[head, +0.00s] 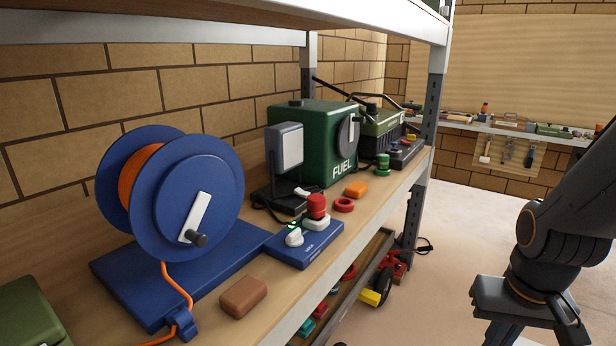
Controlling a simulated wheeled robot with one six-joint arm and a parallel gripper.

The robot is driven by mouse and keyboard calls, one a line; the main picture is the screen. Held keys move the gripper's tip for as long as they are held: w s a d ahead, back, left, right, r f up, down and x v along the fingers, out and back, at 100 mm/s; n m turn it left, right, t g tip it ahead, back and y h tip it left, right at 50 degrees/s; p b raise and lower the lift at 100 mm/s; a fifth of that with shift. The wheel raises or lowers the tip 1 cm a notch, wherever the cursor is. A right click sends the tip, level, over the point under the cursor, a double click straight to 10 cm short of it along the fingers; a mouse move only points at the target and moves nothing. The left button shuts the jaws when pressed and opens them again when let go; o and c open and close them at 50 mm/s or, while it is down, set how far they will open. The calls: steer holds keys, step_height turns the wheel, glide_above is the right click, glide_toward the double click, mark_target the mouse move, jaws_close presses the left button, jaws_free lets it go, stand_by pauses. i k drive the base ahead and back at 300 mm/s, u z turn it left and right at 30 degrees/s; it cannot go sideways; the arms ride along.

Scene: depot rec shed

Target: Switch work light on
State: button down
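The work light (286,148) stands on the shelf in front of the green fuel can. It has a grey square head with a pale panel, showing no clear glow, on a black base (283,201). A small white lever-like part (304,191) shows on the base; its setting is hard to read. A dark cable runs from the base toward a blue socket box (305,247), which carries a white plug-like piece and a red-topped piece. My gripper (525,318) is at the lower right, away from the shelf. Its fingertips are cut off by the frame edge.
A blue cable reel (190,195) with orange cord stands left of the light. A brown block (243,297), an orange block (356,189) and a red ring (344,205) lie near the front edge. A metal upright (430,110) stands right. Open floor lies right of the shelf.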

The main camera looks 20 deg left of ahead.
mark_target(303, 194)
steer(key=u, duration=0.3)
steer(key=i, duration=0.7)
steer(key=u, duration=0.45)
